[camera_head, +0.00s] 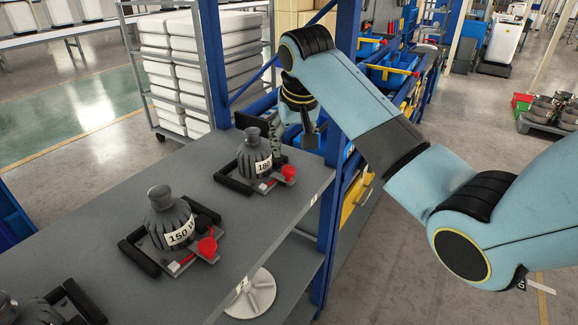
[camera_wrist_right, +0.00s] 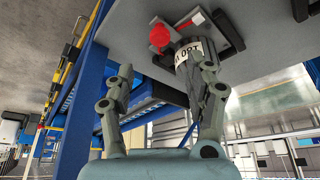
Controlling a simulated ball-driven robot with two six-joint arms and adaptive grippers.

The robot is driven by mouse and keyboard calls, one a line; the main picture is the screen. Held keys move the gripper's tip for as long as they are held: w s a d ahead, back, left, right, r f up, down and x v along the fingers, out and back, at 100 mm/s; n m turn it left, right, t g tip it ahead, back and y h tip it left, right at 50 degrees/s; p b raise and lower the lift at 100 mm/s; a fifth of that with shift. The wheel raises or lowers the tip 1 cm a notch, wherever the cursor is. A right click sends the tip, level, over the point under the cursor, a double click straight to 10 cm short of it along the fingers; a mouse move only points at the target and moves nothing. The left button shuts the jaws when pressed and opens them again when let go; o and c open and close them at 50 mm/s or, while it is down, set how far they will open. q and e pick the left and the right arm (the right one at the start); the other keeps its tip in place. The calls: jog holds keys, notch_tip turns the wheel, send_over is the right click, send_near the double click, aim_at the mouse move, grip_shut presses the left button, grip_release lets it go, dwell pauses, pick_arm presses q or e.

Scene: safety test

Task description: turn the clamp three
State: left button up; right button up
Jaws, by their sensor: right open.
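Three grey weights with red-knobbed clamps stand in a row on the grey table (camera_head: 235,225); no clamp number is legible. The far weight (camera_head: 254,155), labelled about 180, has its red clamp knob (camera_head: 289,172) on the right. The middle weight (camera_head: 168,217), labelled 150, has a red clamp knob (camera_head: 207,246). The near weight (camera_head: 12,308) is cut off at lower left. My right gripper (camera_head: 294,138) is open and empty beside the far weight. In the right wrist view, the fingers (camera_wrist_right: 167,72) are spread, one overlapping that weight (camera_wrist_right: 188,65); its red knob (camera_wrist_right: 158,37) shows above.
A blue post (camera_head: 341,70) rises at the table's far right corner, close to my right arm. Behind stands a rack of white boxes (camera_head: 200,75). Blue shelving with bins (camera_head: 390,75) stands beyond the arm. Bare table lies between the weights.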

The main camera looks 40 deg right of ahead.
aim_at(289, 169)
jog(key=x, duration=1)
grip_shut()
